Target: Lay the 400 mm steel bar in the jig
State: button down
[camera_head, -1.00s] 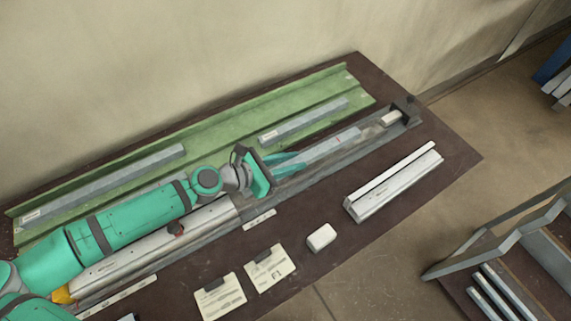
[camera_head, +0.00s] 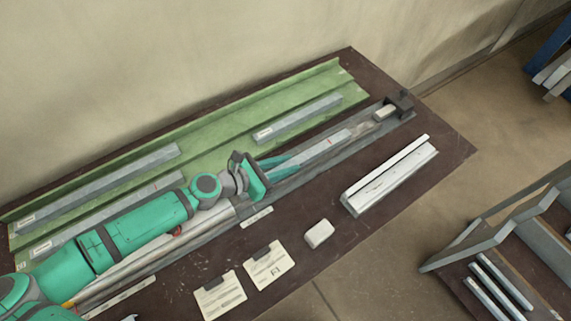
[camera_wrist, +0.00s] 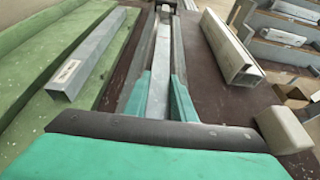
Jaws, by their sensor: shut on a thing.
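My gripper (camera_head: 280,165) is shut on a long grey steel bar (camera_head: 325,144). The wrist view shows the bar (camera_wrist: 158,95) running straight ahead between the two teal fingers. The bar lies along the dark grey jig channel (camera_head: 366,142), within or just above it; its exact height is hard to tell. A pale block (camera_head: 385,112) sits at the jig's far end, beside a dark end stop (camera_head: 402,101). The bar's far tip is short of that block. The bar's near end is hidden by my gripper and arm.
A green tray (camera_head: 215,128) behind holds several grey bars, one (camera_head: 297,118) close by my gripper. In front lie a pale metal profile (camera_head: 390,178), a white block (camera_head: 319,233) and two paper cards (camera_head: 266,266). A rack (camera_head: 500,235) stands at lower right.

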jog(key=shift+s+f, duration=0.1)
jog(key=shift+f, duration=0.35)
jog(key=c, duration=1.8)
grip_release()
jog(key=shift+f, duration=0.1)
jog(key=shift+o, duration=0.2)
jog(key=shift+r, duration=0.35)
jog(key=shift+a+r, duration=0.1)
jog(key=shift+r, duration=0.2)
jog(key=v, duration=1.1)
jog(key=shift+s+a+r, duration=0.1)
jog(key=shift+a+r, duration=0.2)
jog(key=shift+r, duration=0.05)
